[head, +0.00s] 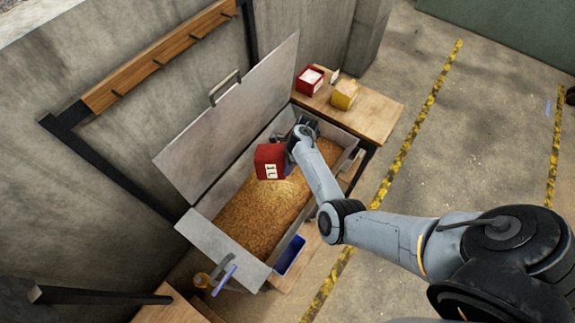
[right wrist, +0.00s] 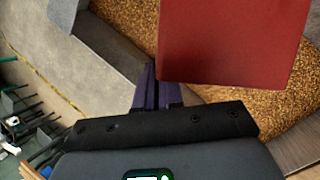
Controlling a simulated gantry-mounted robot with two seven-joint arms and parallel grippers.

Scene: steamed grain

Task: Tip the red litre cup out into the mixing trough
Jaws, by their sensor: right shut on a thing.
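The red litre cup (head: 269,154), a boxy cup with a white 1L label, is held over the mixing trough (head: 338,134). My right gripper (head: 292,150) is shut on it from the right. In the right wrist view the cup's plain red wall (right wrist: 235,40) stands beyond the purple fingers (right wrist: 155,92). Its mouth and contents do not show, so I cannot tell how far it is tilted. The trough holds golden grain (head: 262,212), and its large grey lid (head: 232,115) stands open against the wall side. My left gripper is not in view.
A wooden table (head: 378,112) behind the trough carries another red container (head: 310,80) and a yellow one (head: 344,94). A blue bin (head: 290,254) sits by the trough's near right side. A grey panel (head: 222,248) covers the trough's near end. Concrete floor (head: 420,150) is open at right.

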